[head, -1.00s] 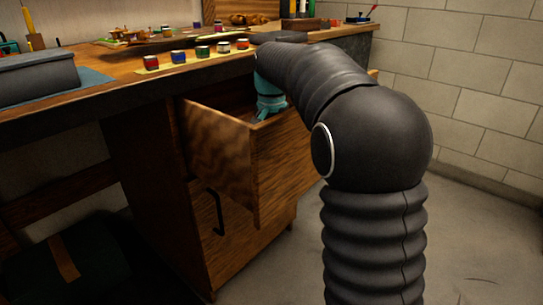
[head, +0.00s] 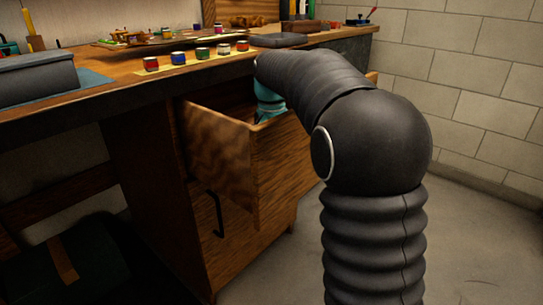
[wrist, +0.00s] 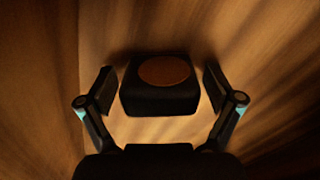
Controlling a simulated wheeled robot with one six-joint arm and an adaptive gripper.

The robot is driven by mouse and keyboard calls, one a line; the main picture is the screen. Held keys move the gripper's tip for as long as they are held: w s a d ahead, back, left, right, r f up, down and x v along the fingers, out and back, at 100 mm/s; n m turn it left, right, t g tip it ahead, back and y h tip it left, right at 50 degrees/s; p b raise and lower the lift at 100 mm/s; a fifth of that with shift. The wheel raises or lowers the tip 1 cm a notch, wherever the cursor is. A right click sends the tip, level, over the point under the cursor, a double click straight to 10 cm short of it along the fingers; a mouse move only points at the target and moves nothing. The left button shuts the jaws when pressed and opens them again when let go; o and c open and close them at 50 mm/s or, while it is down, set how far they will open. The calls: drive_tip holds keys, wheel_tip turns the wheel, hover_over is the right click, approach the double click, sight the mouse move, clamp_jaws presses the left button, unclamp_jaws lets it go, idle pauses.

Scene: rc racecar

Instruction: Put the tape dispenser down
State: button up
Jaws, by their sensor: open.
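The tape dispenser appears to be the black block with a brown oval disc (wrist: 160,98) in the wrist view. It rests on the wooden floor of the open drawer (head: 285,160). In the head view only the teal part of my gripper (head: 268,98) shows, reaching down inside the drawer. The drawer front and my arm hide the fingertips and the block there.
The drawer's walls stand close around my gripper. The desk (head: 120,82) above holds several small paint pots (head: 201,52), a grey box (head: 38,76) at the left and a dark flat block (head: 278,40) behind my arm.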

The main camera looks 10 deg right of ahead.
wheel_tip(320, 180, up, 12)
drive_tip(key=p, duration=0.2)
drive_tip(key=shift+p, duration=0.4)
